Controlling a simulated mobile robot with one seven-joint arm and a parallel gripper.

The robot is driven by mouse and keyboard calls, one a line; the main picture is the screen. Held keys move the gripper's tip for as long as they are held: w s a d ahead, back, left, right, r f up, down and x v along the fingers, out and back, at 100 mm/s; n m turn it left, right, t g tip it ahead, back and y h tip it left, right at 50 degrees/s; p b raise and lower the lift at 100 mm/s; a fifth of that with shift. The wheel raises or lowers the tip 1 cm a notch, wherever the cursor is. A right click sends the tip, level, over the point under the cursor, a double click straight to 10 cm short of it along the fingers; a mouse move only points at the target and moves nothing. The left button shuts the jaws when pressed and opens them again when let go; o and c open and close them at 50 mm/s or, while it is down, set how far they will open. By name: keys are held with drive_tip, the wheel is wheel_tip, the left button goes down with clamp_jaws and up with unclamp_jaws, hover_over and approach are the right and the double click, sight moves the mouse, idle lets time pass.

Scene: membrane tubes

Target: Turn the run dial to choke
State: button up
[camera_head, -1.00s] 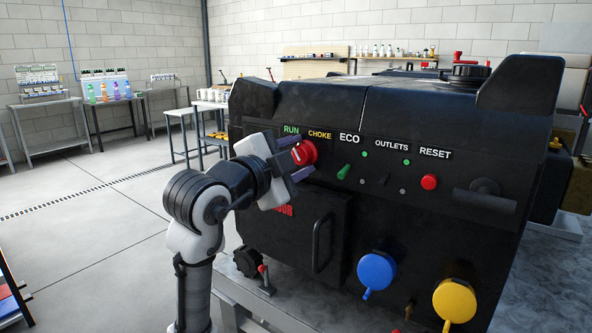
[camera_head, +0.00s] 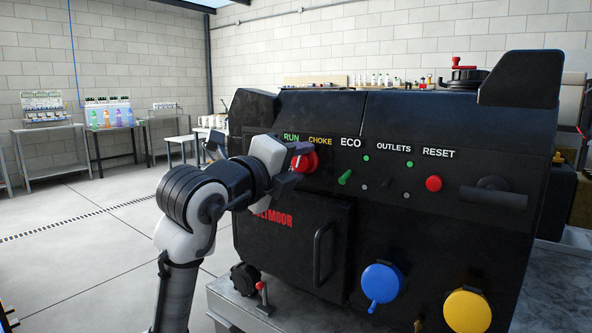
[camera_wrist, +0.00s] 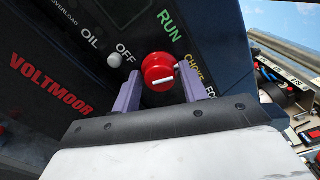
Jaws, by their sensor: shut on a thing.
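The red run dial (camera_head: 305,161) sits on the upper left of the black generator's front panel (camera_head: 325,185), below the RUN and CHOKE labels. In the wrist view the dial (camera_wrist: 157,67) shows a white pointer line lying nearly level, one end toward the word CHOKE (camera_wrist: 195,70). My gripper (camera_wrist: 158,73) has one purple finger on each side of the dial and is shut on it. In the head view my gripper (camera_head: 294,168) reaches it from the left and covers part of it. OFF and RUN labels lie left of and above the dial in the wrist view.
To the right are a green ECO switch (camera_head: 345,177), an outlets switch and a red RESET button (camera_head: 433,183). Below are a door handle (camera_head: 326,250), a blue cap (camera_head: 381,283) and a yellow cap (camera_head: 467,309). Open floor lies left.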

drive_tip(key=shift+m, duration=0.7)
drive_tip(key=o, duration=0.8)
drive_tip(key=b+v, duration=0.1)
drive_tip(key=v, duration=1.3)
